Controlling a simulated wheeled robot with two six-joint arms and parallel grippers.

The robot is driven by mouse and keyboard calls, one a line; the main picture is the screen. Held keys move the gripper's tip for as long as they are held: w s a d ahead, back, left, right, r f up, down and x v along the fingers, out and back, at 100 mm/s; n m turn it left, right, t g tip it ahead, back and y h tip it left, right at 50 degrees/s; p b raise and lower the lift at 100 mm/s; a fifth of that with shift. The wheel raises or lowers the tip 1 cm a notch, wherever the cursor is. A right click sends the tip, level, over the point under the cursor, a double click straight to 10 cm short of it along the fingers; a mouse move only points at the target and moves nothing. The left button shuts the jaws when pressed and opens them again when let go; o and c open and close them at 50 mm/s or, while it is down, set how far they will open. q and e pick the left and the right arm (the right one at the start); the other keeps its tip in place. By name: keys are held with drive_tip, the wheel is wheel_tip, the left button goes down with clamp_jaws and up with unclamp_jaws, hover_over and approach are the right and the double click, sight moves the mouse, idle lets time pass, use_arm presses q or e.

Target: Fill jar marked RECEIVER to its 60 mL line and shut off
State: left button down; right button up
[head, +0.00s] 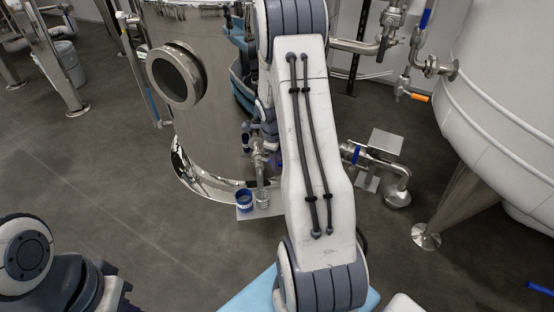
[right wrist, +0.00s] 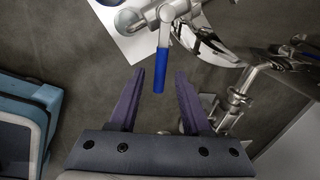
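A steel valve (head: 258,158) sticks out low on the steel tank (head: 205,110). Its blue lever (right wrist: 161,72) hangs down in the right wrist view. My right gripper (right wrist: 160,76) is open, with a purple finger on each side of the lever's end and gaps showing. In the head view, my right arm hides most of this gripper. A clear jar (head: 263,198) stands on a small shelf (head: 262,213) below the valve. Its rim (right wrist: 127,19) shows beside the valve in the right wrist view. No RECEIVER label or liquid level is readable. My left gripper is not clearly in view.
A second outlet pipe (head: 385,168) with a blue handle is right of my arm. A large white tank (head: 505,110) stands at right.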

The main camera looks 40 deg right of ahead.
drive_tip(key=shift+r, duration=0.15)
wheel_tip(320, 180, up, 10)
drive_tip(key=a+p, duration=0.2)
drive_tip(key=p, duration=0.3)
drive_tip(key=shift+s, duration=0.45)
